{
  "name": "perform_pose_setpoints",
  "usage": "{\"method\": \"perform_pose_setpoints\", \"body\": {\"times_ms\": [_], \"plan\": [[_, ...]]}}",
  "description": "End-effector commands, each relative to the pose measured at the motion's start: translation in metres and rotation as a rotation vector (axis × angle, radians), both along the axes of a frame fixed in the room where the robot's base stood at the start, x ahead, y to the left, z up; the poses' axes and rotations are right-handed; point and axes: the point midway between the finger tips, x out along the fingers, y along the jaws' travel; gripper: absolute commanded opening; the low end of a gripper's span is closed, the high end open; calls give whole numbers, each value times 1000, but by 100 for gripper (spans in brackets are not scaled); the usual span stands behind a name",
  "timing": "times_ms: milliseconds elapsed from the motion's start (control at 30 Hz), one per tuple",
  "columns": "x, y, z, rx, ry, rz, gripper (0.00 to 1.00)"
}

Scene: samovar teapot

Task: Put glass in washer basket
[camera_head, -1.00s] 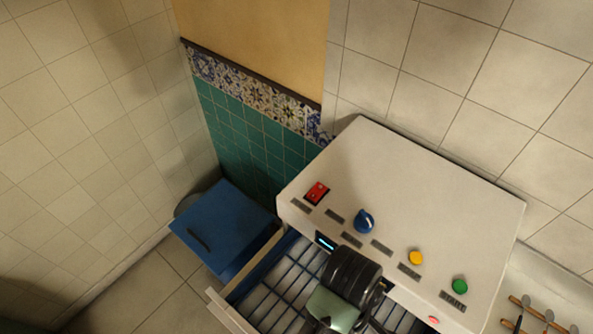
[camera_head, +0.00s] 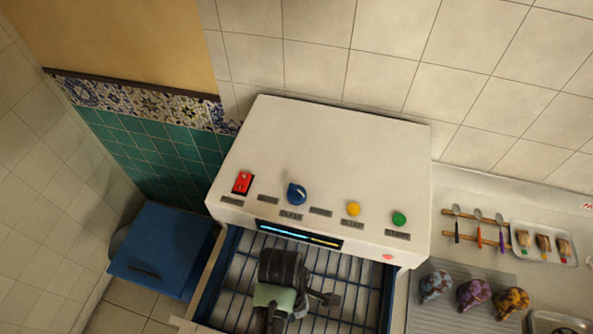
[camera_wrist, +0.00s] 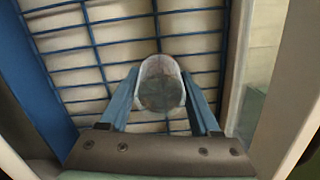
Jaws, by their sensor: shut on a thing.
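In the wrist view a clear glass (camera_wrist: 161,84) sits between the two blue fingers of my gripper (camera_wrist: 162,92), which is shut on it. Behind the glass are the blue wires of the washer basket (camera_wrist: 85,40). In the head view the basket (camera_head: 345,290) lies in the pulled-out drawer of the white washer (camera_head: 330,140). My gripper (camera_head: 318,298) is over the basket in the head view, partly covered by my dark wrist. I cannot make out the glass clearly there, nor tell whether it touches the wires.
A blue bin (camera_head: 160,250) stands on the floor left of the washer. On the counter at the right are several patterned teapots (camera_head: 474,293), spoons (camera_head: 479,228) on a wooden rack, and a white tray (camera_head: 560,258) holding brushes. Much of the basket looks empty.

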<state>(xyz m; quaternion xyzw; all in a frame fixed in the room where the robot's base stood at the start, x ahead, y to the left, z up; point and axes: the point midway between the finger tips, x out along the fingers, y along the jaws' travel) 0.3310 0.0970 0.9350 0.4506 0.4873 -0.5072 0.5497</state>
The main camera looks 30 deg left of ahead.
Motion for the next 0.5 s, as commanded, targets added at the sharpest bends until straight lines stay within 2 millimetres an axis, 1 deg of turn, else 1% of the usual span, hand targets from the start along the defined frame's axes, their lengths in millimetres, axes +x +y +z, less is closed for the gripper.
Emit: {"method": "perform_pose_setpoints", "body": {"times_ms": [267, 300, 367, 400, 467, 500], "plan": [[0, 0, -2, 0, 0, 0, 6], [0, 0, -3, 0, 1, 0, 65], [0, 0, -3, 0, 1, 0, 76], [0, 0, -3, 0, 1, 0, 83], [0, 0, -2, 0, 1, 0, 93], [0, 0, -2, 0, 1, 0, 93]]}}
